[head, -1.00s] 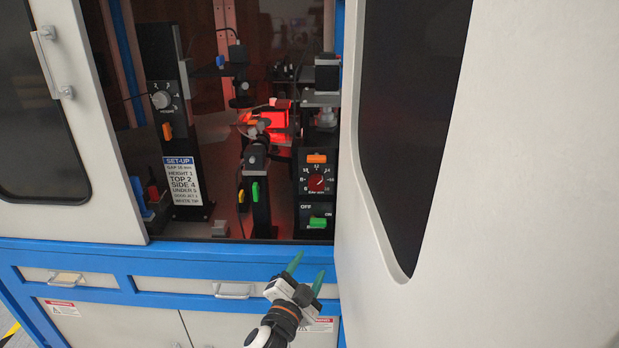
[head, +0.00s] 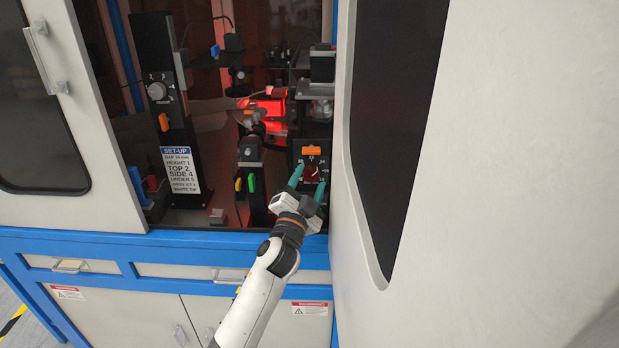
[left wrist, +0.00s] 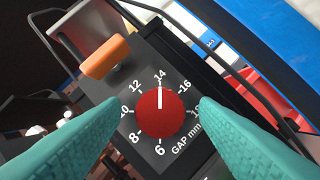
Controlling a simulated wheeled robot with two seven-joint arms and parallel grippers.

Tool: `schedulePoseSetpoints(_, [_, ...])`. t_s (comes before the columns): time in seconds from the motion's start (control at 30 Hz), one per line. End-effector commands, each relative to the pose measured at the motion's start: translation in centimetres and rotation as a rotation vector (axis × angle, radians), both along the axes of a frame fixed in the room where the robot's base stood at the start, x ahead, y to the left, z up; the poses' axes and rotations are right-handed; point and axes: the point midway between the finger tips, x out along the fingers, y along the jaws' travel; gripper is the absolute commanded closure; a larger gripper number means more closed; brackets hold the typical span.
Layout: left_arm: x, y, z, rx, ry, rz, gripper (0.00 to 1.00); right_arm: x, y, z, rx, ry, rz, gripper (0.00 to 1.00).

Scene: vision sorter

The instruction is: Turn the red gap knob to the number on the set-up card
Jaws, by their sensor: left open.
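The red gap knob (head: 312,174) is on a black panel at the right of the cabinet opening. In the left wrist view the knob (left wrist: 160,115) fills the middle, and its white pointer line points at 14 on the GAP mm scale. My left gripper (head: 308,185) is open in front of the panel. Its two teal fingers stand on either side of the knob with gaps between, holding nothing. The set-up card (head: 180,170) is on a black post at the left; its gap line looks like 16 mm but is too small to be sure. My right gripper is out of view.
An orange lever (left wrist: 104,57) sits just above the dial. A grey height knob (head: 157,91) is on the left post. Yellow and green levers (head: 251,184) are on a middle post. The open door (head: 400,140) stands close at the right of the panel.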

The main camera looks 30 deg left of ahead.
Motion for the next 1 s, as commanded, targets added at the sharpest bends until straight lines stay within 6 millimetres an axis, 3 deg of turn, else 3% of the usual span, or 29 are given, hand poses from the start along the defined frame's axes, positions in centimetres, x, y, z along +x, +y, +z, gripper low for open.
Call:
schedulePoseSetpoints(0.37, [0.7,0.1,0.2,0.0,0.0,0.0,0.45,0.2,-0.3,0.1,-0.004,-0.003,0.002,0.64])
schedulePoseSetpoints(0.67, [0.7,0.1,0.2,0.0,0.0,0.0,0.9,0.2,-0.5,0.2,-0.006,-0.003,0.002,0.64])
schedulePoseSetpoints(1.0, [0.7,0.1,0.5,0.055,0.028,-0.001,0.89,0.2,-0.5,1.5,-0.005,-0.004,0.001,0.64])
